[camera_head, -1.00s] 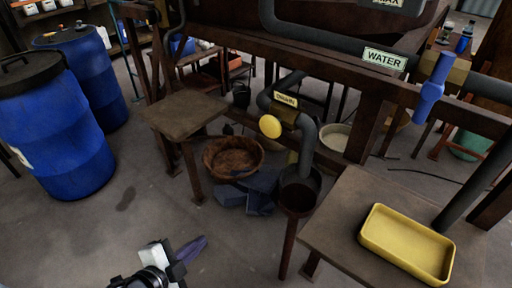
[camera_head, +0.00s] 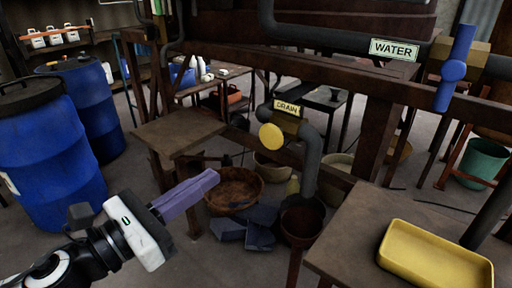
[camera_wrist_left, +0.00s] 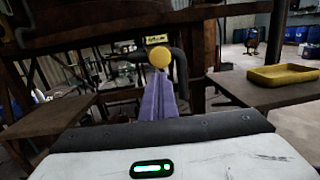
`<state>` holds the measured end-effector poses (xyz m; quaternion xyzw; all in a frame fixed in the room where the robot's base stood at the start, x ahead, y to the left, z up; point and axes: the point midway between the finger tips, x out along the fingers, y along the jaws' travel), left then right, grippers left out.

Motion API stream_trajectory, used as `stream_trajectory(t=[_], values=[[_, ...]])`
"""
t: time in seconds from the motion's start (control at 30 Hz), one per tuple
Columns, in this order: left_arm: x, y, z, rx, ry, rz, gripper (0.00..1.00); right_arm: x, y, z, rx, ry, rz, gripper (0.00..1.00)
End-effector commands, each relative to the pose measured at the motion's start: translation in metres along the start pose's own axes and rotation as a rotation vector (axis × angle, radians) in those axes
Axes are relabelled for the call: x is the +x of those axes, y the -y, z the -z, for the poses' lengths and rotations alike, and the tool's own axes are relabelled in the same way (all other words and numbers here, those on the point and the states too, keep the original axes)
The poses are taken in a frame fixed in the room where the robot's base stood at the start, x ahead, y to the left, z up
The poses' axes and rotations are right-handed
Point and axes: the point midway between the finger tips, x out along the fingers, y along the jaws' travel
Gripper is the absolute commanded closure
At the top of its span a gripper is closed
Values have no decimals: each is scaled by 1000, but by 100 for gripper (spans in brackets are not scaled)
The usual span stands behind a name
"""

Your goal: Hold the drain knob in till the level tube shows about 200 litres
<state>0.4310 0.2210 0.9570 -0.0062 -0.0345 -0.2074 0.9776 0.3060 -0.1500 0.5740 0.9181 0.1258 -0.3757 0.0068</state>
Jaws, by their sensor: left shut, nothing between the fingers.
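The drain knob (camera_head: 270,137) is a round yellow disc below the DRAIN label (camera_head: 287,108), on a grey pipe in the middle of the head view. It also shows in the left wrist view (camera_wrist_left: 159,57), just beyond the fingertips. My left gripper (camera_head: 214,176) has purple fingers pressed together and empty. It is in front of the knob, to its lower left, with a gap between them in the head view. In the left wrist view its fingers (camera_wrist_left: 158,80) point up at the knob. I see no readable level tube. My right gripper is in no view.
A small brown table (camera_head: 180,130) stands left of the knob, and a table with a yellow tray (camera_head: 435,262) stands at right. A blue valve handle (camera_head: 453,70) is by the WATER label (camera_head: 394,49). A brown basket (camera_head: 236,188) and blue barrels (camera_head: 48,160) are on the floor.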

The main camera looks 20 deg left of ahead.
Motion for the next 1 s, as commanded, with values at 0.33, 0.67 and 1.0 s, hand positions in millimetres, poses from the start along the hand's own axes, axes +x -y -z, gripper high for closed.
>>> stream_trajectory(t=[0.33,0.67,1.0], values=[[24,-1,-1,0,3,0,100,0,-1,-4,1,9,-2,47],[59,-2,-3,-3,3,-4,100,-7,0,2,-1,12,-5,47],[106,-1,-2,-3,2,-2,100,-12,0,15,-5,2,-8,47]])
